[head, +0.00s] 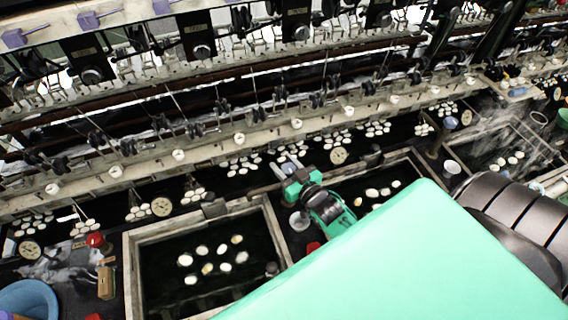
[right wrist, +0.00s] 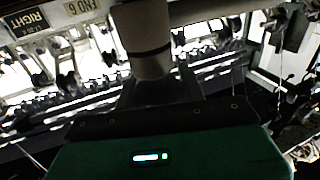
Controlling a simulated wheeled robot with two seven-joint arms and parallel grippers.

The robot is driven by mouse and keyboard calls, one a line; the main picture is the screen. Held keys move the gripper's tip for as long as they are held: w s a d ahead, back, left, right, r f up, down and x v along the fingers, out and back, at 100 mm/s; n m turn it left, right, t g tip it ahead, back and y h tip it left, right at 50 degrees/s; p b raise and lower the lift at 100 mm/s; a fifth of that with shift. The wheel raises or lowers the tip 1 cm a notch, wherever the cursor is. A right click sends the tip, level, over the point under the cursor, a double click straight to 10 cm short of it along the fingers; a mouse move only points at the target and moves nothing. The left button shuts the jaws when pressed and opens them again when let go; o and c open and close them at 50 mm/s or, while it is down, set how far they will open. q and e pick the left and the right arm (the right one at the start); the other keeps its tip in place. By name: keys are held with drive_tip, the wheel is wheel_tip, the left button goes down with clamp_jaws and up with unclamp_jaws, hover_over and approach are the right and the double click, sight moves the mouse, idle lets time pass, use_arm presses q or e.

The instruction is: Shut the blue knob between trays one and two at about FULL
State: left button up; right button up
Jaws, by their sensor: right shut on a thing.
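My right gripper (head: 294,184) reaches in between the two square trays and is shut on the blue knob (head: 289,167). Only a small pale-blue part of the knob shows beyond the green jaws; the rest is hidden. Its turn position cannot be read. One tray (head: 136,262) lies left of the gripper; the other tray (head: 405,156) lies right, partly behind my green arm. Both hold white cocoons in dark water. In the right wrist view a pale, blurred cylinder (right wrist: 145,45) stands just beyond the dark jaws. My left gripper is not in view.
A round dial (head: 338,156) is right of the gripper. A white cup (head: 299,219) and a red object (head: 313,247) sit between the trays. A red knob (head: 95,240) and blue bowl (head: 30,297) are at left. The reeling frame's rail (head: 215,139) runs behind.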

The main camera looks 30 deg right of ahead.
drive_tip(key=shift+h, duration=0.3)
idle(0.4)
drive_tip(key=o, duration=1)
drive_tip(key=shift+c, duration=0.2)
drive_tip(key=s+b, duration=0.3)
drive_tip(key=s, duration=0.4)
drive_tip(key=shift+s, duration=0.25)
